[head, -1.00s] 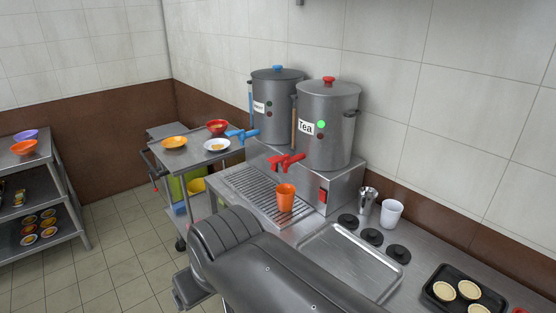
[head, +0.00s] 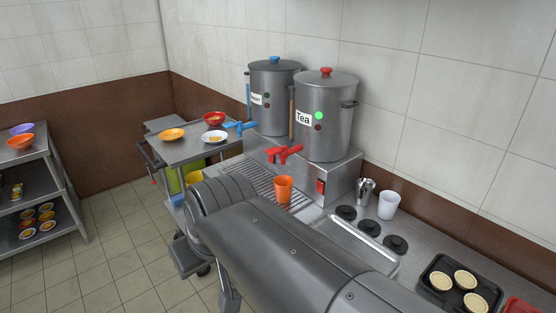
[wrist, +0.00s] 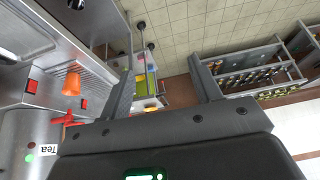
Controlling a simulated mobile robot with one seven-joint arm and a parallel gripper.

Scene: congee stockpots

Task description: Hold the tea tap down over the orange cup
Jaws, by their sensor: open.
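The tea stockpot (head: 325,120) has a red lid knob, a "Tea" label and a lit green light. Its red tap (head: 285,153) sticks out at the front, and also shows in the wrist view (wrist: 69,128). The orange cup (head: 284,190) stands upright on the drip grate (head: 262,184), below the tap in the head view. It also shows in the wrist view (wrist: 72,78). My gripper (wrist: 160,55) is open and empty, its fingers apart, with the cup and tap off to the left of them. In the head view my arm hides part of the grate.
A second stockpot (head: 274,90) with a blue tap (head: 240,127) stands to the left. A white cup (head: 388,205), a metal cup (head: 365,191) and black discs sit right of the grate. A trolley (head: 190,150) with bowls and a shelf rack (head: 40,185) stand left.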

